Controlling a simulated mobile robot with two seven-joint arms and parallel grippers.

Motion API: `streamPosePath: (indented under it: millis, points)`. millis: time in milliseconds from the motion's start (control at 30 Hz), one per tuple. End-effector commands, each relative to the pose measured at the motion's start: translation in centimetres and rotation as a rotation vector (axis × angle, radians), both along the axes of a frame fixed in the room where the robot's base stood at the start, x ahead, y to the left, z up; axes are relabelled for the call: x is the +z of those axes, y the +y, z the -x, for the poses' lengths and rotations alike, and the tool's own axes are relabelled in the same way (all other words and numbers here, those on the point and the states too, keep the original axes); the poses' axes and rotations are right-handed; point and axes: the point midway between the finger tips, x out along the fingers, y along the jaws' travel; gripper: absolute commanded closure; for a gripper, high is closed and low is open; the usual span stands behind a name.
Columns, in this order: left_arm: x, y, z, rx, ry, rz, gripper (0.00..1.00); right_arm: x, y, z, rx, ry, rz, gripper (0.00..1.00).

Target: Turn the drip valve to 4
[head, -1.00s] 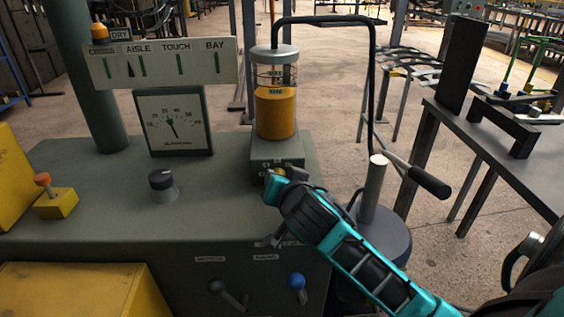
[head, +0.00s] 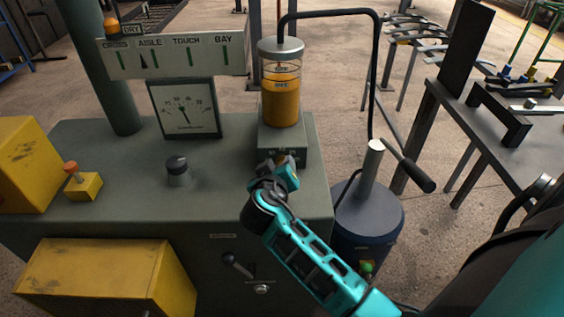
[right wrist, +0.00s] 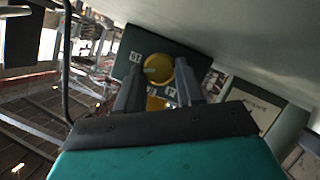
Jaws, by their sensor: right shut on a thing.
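The drip valve is a round brass-yellow knob (right wrist: 158,68) on the dark front face of the block (head: 285,142) under the amber oil reservoir (head: 281,100). No pointer on the knob can be made out. In the head view my right gripper (head: 276,178) is shut on the knob and mostly hides it. My left gripper is not in view.
A dial gauge (head: 184,108) and a black knob (head: 177,167) stand on the grey cabinet (head: 120,195) to the left. A blue drum (head: 375,215) with a post and black-handled lever (head: 410,170) stands to the right. A black hose loops above it.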

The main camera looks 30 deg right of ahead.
Motion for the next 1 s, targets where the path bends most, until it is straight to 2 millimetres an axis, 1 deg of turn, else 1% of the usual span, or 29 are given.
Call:
streamPosePath:
  millis: [200,500,700,1000]
  points:
    - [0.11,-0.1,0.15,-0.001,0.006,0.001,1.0,-0.13,0.21,-0.16,0.001,0.091,0.15,0.93]
    - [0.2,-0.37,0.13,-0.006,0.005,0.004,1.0,-0.25,0.3,-0.23,0.001,0.172,0.284,0.93]
    - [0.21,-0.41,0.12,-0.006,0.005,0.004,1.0,-0.24,0.31,-0.25,0.002,0.196,0.323,0.93]
    - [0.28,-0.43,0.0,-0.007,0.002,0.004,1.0,-0.23,0.31,-0.27,0.002,0.202,0.334,0.93]
